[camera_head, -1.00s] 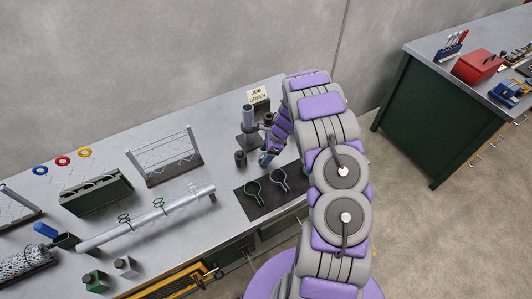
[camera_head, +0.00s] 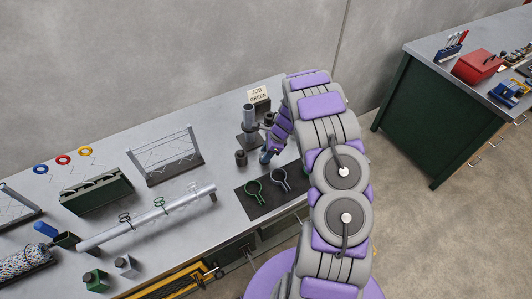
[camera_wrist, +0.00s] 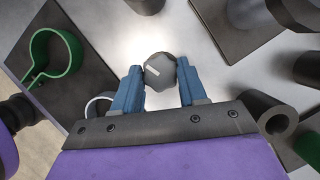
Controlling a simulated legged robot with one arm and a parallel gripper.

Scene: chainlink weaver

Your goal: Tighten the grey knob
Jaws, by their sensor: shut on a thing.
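The grey knob (camera_wrist: 160,73) is dark and many-sided with a light mark on its face, and shows in the wrist view between my fingertips. My gripper (camera_wrist: 160,76) has blue fingers shut on the knob from its left and right sides. In the head view, my gripper (camera_head: 266,156) is low over the bench, beside the black mat. The knob cannot be made out there.
A green ring clamp (camera_head: 254,192) and a grey ring clamp (camera_head: 280,180) lie on the black mat. A dark post (camera_head: 249,117) and a short dark cylinder (camera_head: 240,158) stand close by. A "JOB GREEN" card (camera_head: 258,96) stands behind. A long pipe (camera_head: 150,216) lies to the left.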

